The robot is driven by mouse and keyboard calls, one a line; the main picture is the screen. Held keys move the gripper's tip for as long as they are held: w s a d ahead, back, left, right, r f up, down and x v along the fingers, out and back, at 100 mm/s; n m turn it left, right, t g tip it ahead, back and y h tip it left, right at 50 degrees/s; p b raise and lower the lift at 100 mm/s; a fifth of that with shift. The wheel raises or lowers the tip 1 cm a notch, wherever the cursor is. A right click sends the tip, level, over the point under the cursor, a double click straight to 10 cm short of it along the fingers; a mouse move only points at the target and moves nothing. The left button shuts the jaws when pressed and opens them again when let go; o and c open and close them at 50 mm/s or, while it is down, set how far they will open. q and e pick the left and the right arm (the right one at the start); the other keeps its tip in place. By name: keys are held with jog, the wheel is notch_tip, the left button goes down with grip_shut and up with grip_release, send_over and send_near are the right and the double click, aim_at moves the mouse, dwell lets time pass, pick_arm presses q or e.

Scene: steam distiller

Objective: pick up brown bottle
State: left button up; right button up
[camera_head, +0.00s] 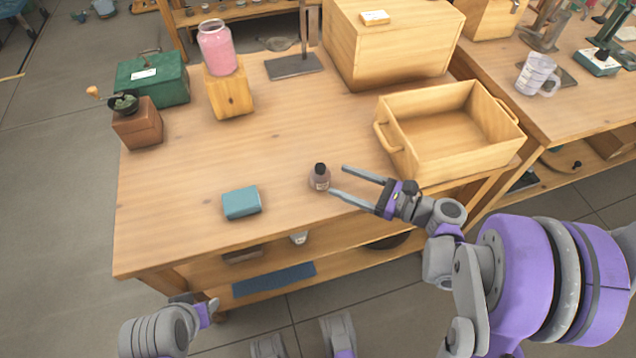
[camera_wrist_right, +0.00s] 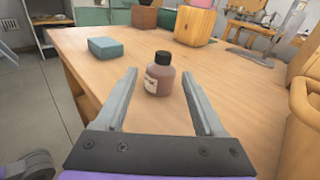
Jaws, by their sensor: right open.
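The brown bottle (camera_head: 320,178) is small, with a black cap and a pale label. It stands upright on the wooden table (camera_head: 200,170) near the front edge. My right gripper (camera_head: 337,180) is open, low over the table, its fingers pointing at the bottle from the right. In the right wrist view the bottle (camera_wrist_right: 159,75) stands between the lines of the two fingers, at or just past their tips, and I see no finger touching it. My left arm shows at the bottom left of the head view; its gripper (camera_head: 208,308) is beside the table's front, below the top, and its fingers are not clear.
A blue block (camera_head: 241,203) lies left of the bottle. An open wooden crate (camera_head: 397,153) stands to the right, behind my right gripper. A grinder (camera_head: 138,128), green box (camera_head: 165,85) and pink jar (camera_head: 217,50) stand at the back left. The table's middle is clear.

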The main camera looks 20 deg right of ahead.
aim_at(315, 167)
jog(key=shift+w+d+f+m+t, duration=0.15)
jog(key=shift+w+d+m+t, duration=0.15)
jog(key=shift+d+m, duration=0.1)
jog(key=shift+w+a, duration=0.2)
jog(key=x, duration=0.4)
jog(key=shift+w+a+r, duration=0.1)
jog(key=shift+a+r, duration=0.1)
jog(key=shift+r, duration=0.05)
jog(key=x, duration=0.4)
jog(key=shift+s+a+b, duration=0.2)
jog(key=shift+a+b, duration=0.1)
jog(key=shift+b, duration=0.1)
jog(key=shift+w+a, duration=0.35)
jog(key=shift+w, duration=0.1)
grip_shut()
